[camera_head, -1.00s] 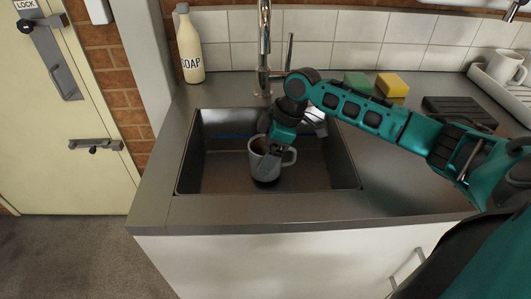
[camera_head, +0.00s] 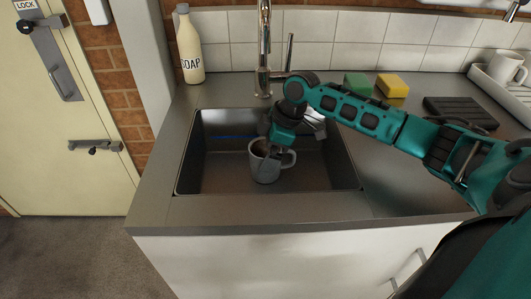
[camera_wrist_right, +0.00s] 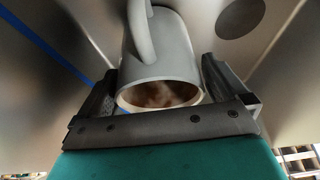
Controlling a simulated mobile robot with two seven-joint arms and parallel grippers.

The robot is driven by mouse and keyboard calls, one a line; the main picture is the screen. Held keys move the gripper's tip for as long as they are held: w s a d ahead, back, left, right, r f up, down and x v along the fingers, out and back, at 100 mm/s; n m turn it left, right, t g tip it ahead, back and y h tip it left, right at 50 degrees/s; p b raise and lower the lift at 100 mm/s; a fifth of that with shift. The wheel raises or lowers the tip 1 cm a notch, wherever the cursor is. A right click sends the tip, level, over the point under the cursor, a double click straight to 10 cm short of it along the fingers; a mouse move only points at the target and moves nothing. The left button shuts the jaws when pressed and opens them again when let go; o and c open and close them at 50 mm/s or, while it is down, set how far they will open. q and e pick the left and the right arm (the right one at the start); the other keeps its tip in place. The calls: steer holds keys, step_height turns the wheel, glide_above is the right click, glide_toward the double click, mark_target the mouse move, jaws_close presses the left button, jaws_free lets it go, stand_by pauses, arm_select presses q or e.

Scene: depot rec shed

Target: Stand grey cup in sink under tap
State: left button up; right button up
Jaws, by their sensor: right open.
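The grey cup (camera_head: 264,170) stands upright in the sink (camera_head: 215,175), with its handle to the right in the head view. In the right wrist view the cup (camera_wrist_right: 165,45) shows its open rim and a brownish inside. My right gripper (camera_head: 272,149) is at the cup's rim. In the right wrist view its fingers (camera_wrist_right: 159,72) are apart, one on each side of the cup; I cannot tell whether they touch it. The tap (camera_head: 264,50) rises behind the sink, beyond the cup. My left gripper is not in view.
A soap bottle (camera_head: 190,48) stands behind the sink on the left. A green sponge (camera_head: 357,84) and a yellow sponge (camera_head: 392,86) lie at the back right. A dark rack (camera_head: 460,111) and a white mug (camera_head: 505,67) in a tray are farther right. The drain (camera_wrist_right: 240,18) is beside the cup.

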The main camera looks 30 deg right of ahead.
steer(key=p+v, duration=0.1)
steer(key=v, duration=1.1)
steer(key=shift+p, duration=0.4)
steer(key=shift+s, duration=0.15)
